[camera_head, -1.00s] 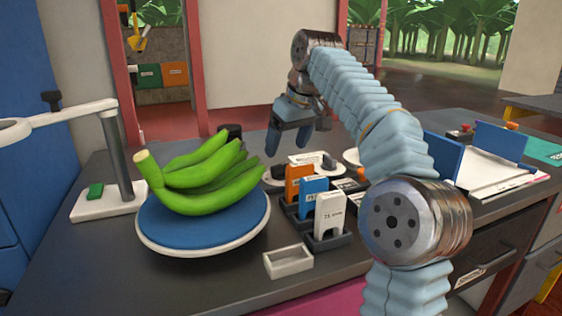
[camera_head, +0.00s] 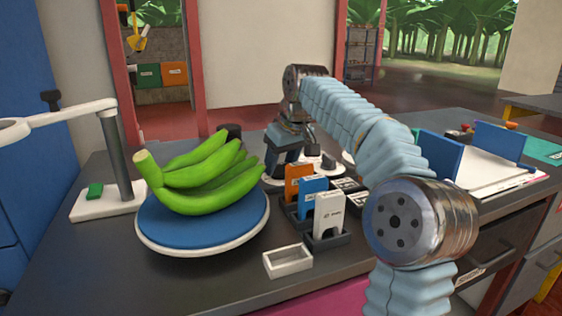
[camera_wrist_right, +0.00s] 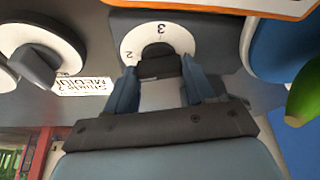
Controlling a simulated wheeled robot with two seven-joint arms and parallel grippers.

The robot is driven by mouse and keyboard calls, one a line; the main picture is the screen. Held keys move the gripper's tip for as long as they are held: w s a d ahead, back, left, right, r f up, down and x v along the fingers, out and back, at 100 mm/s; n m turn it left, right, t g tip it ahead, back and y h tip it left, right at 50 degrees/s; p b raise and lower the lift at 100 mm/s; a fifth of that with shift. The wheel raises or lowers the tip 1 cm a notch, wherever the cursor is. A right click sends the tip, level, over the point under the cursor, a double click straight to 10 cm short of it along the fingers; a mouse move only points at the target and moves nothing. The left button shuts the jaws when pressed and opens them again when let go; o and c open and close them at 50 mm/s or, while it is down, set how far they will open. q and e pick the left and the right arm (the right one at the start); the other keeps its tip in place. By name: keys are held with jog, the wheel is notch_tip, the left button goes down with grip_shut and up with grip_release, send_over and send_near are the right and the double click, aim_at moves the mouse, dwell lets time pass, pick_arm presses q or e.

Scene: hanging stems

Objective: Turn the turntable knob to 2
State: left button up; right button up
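The turntable (camera_head: 165,228), a blue disc with a pale rim, carries a bunch of green bananas (camera_head: 215,185). My right gripper (camera_head: 283,168) points down behind it, left of the upright cards. In the right wrist view, a round white dial (camera_wrist_right: 131,46) shows the numbers 2 and 3. A dark knob (camera_wrist_right: 159,65) at its middle lies between the fingertips of my right gripper (camera_wrist_right: 160,82). The fingers stand apart, one on each side; whether they touch it is unclear. The gripper covers this knob in the head view. My left gripper is out of view.
A second white dial with a dark handle (camera_wrist_right: 32,68) sits beside the first. Orange, blue and white cards (camera_head: 328,215) stand in dark holders close to my right arm. A small empty white tray (camera_head: 288,262) lies in front. A white lamp stand (camera_head: 118,160) is at left.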

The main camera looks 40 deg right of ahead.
jog(key=shift+c, duration=0.9)
jog(key=shift+m+h, duration=0.6)
jog(key=shift+m, duration=0.9)
jog(key=o, duration=1)
jog(key=shift+o, duration=0.2)
jog(key=shift+r, duration=0.1)
jog(key=v, duration=1.3)
jog(key=shift+r, duration=0.3)
